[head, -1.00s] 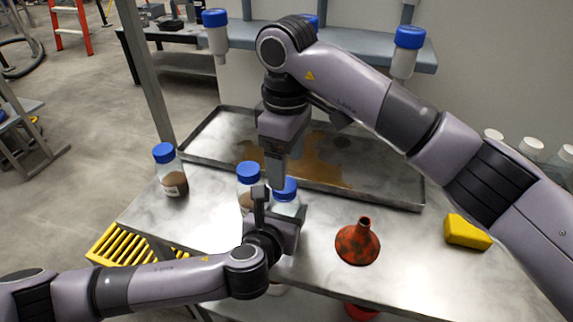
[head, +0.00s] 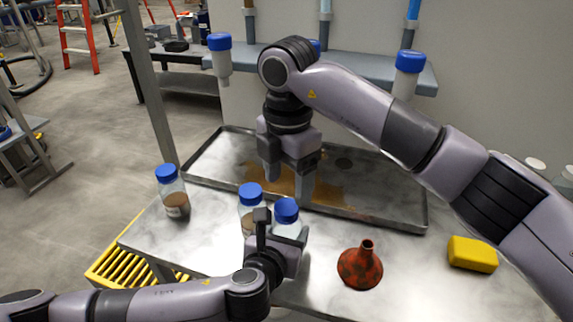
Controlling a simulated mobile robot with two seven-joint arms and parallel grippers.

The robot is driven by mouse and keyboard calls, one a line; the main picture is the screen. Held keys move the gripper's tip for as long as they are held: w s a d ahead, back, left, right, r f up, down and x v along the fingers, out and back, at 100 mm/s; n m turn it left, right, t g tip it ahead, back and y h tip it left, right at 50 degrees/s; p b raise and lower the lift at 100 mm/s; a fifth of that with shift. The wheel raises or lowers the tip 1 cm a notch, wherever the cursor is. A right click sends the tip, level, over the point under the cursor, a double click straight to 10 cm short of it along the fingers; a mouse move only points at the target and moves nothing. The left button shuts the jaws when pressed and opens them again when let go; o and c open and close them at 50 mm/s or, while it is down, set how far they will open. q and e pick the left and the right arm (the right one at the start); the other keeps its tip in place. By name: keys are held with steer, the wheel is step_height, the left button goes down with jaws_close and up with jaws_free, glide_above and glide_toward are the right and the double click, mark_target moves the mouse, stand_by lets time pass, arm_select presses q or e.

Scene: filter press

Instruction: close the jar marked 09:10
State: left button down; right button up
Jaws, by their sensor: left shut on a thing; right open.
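My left gripper (head: 277,229) is shut on a clear jar (head: 289,230) at the table's middle; its fingers partly hide the body. A blue cap (head: 286,210) sits on this jar; I cannot tell how tight it is. My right gripper (head: 288,184) is open and empty, just behind and above that cap, fingers pointing down. A second blue-capped jar (head: 247,215) with brown contents stands just left, partly hidden by my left gripper. A third blue-capped jar (head: 175,198) with brown contents and a white label stands farther left. No time marking is readable.
A metal tray (head: 405,219) with a brown puddle lies behind the jars. A rusty red funnel (head: 360,268) and a yellow block (head: 472,254) stand to the right. Blue-topped containers (head: 409,67) hang at the back shelf. The table between funnel and block is clear.

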steer(key=n, duration=0.4)
steer(key=shift+r+n, duration=0.15)
steer(key=shift+n, duration=0.25)
steer(key=n, duration=0.4)
steer(key=shift+r+n, duration=0.15)
steer(key=shift+n, duration=0.15)
steer(key=n, duration=0.4)
steer(key=shift+a+r+n, duration=0.1)
steer(key=shift+r+n, duration=0.05)
steer(key=shift+n, duration=0.15)
steer(key=n, duration=0.4)
steer(key=shift+r+n, duration=0.15)
steer(key=shift+n, duration=0.15)
steer(key=n, duration=0.4)
steer(key=shift+r+n, duration=0.15)
steer(key=shift+n, duration=0.15)
steer(key=n, duration=0.4)
steer(key=shift+w+r+n, duration=0.1)
steer(key=shift+r+n, duration=0.05)
steer(key=shift+n, duration=0.15)
steer(key=n, duration=0.4)
steer(key=shift+r+n, duration=0.1)
steer(key=shift+n, duration=0.2)
steer(key=n, duration=0.5)
steer(key=shift+r, duration=0.2)
